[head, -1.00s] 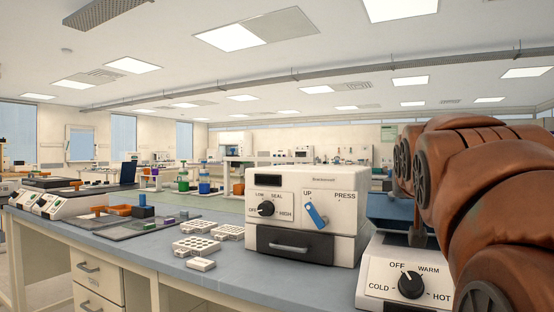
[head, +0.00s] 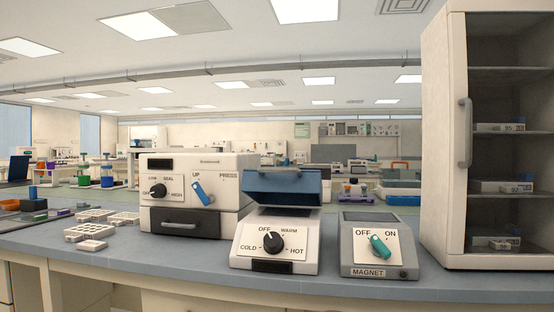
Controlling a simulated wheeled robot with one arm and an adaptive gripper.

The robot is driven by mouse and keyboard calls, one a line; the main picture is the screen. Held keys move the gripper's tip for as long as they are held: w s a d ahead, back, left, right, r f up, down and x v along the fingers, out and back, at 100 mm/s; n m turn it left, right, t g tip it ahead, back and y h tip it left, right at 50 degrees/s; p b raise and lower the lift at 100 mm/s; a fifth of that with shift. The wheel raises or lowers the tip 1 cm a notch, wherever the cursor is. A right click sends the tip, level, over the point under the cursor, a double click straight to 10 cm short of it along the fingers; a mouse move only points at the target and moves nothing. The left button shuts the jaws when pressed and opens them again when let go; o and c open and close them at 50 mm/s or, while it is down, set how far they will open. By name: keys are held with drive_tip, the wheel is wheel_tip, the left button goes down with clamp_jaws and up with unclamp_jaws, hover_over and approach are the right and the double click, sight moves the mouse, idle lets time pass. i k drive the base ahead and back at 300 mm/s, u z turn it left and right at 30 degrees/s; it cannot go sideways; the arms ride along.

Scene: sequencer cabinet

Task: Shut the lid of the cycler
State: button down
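The cycler (head: 250,259) appears to be the white sloped unit in the middle of the bench, with a black knob (head: 273,243) among COLD, OFF, WARM and HOT marks. The knob's pointer is up near OFF. Its blue lid (head: 284,187) stands raised above the body, with a dark gap under it. The lid is open, and its hinge is hidden. My gripper is not in view, and no part of my arm shows now.
A white sealer (head: 222,165) with a blue lever stands left of the cycler. A grey magnet unit (head: 352,258) with a green knob stands close on its right. A glass-door cabinet (head: 454,208) closes off the far right. White racks (head: 88,232) lie at left. The bench front (head: 180,270) is clear.

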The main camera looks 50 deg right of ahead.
sight(265, 185)
drive_tip(key=u, duration=0.5)
drive_tip(key=k, duration=1.2)
drive_tip(key=z, duration=0.05)
drive_tip(key=i, duration=0.6)
drive_tip(key=z, duration=0.85)
drive_tip(key=i, duration=1)
drive_tip(key=u, duration=0.25)
